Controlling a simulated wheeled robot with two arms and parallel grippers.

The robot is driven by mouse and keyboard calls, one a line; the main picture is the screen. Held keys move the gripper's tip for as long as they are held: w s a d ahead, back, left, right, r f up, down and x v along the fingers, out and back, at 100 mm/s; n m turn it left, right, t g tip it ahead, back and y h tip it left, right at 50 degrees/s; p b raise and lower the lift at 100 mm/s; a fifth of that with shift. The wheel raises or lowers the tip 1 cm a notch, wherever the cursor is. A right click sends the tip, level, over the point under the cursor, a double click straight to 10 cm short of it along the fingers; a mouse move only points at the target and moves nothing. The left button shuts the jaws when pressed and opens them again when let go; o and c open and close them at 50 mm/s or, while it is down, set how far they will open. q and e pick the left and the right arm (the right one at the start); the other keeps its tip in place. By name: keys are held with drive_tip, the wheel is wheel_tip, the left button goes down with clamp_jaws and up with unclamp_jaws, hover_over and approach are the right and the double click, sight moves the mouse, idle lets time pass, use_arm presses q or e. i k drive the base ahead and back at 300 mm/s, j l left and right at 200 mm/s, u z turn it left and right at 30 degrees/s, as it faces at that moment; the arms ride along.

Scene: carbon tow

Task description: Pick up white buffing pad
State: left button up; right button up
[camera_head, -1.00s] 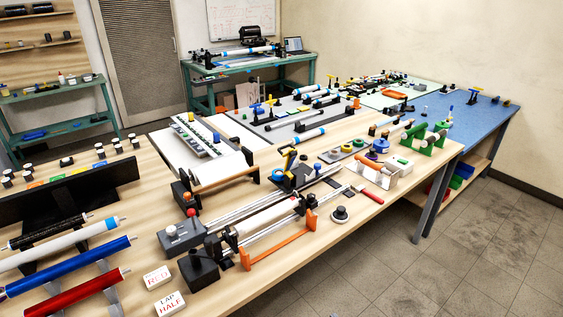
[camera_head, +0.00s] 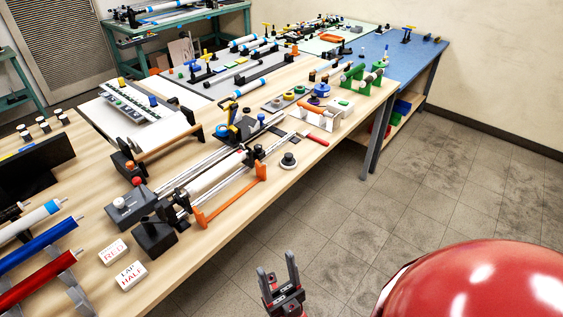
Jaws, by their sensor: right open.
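A small round pad with a dark knob on a pale disc (camera_head: 289,160) lies on the wooden workbench (camera_head: 240,205) near its front edge. It may be the white buffing pad, but its underside is hidden and it is too small to be sure. My right gripper (camera_head: 277,266) is open and empty at the bottom of the picture, its fingers pointing up. It appears in front of the bench edge, over the floor, well apart from the pad. My left gripper is out of view.
Left of the pad is a rail fixture with a white roller (camera_head: 215,174) and an orange bar handle (camera_head: 232,196). A red-handled tool (camera_head: 316,138) lies behind the pad. Two white label blocks (camera_head: 131,275) sit at the near left. The tiled floor (camera_head: 400,200) right of the bench is clear.

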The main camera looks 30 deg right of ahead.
sight(289, 162)
drive_tip(key=i+l+z, duration=0.25)
drive_tip(key=i+l, duration=0.25)
drive_tip(key=l, duration=0.2)
drive_tip(key=i+l+z, duration=0.25)
drive_tip(key=i+l, duration=0.3)
drive_tip(key=l, duration=0.05)
